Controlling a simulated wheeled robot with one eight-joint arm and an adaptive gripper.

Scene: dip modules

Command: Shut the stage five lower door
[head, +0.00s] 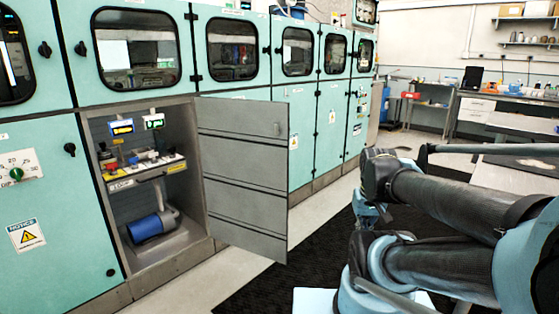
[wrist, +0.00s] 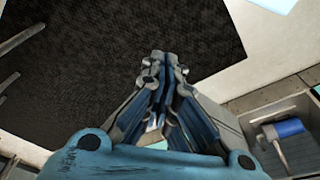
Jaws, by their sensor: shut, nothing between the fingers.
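The open lower door (head: 243,172) is a grey ribbed panel in the head view. It swings out to the right of an open lower compartment (head: 118,218) in the teal cabinet row. The compartment also shows at the lower right of the wrist view, with a blue cylinder (wrist: 289,128) inside. My gripper (wrist: 166,63) is shut and empty, pointing over the dark floor mat in the wrist view. A grey panel, apparently the door, shows partly behind its fingers. In the head view my arm is at the right, apart from the door's outer edge. I cannot read a stage number.
Teal cabinets with closed doors (head: 303,135) run away to the right of the open door. A black mat (head: 262,286) lies on the pale floor in front. A workbench (head: 515,122) stands at the right, beyond my arm. A shelf unit (head: 430,105) stands at the back.

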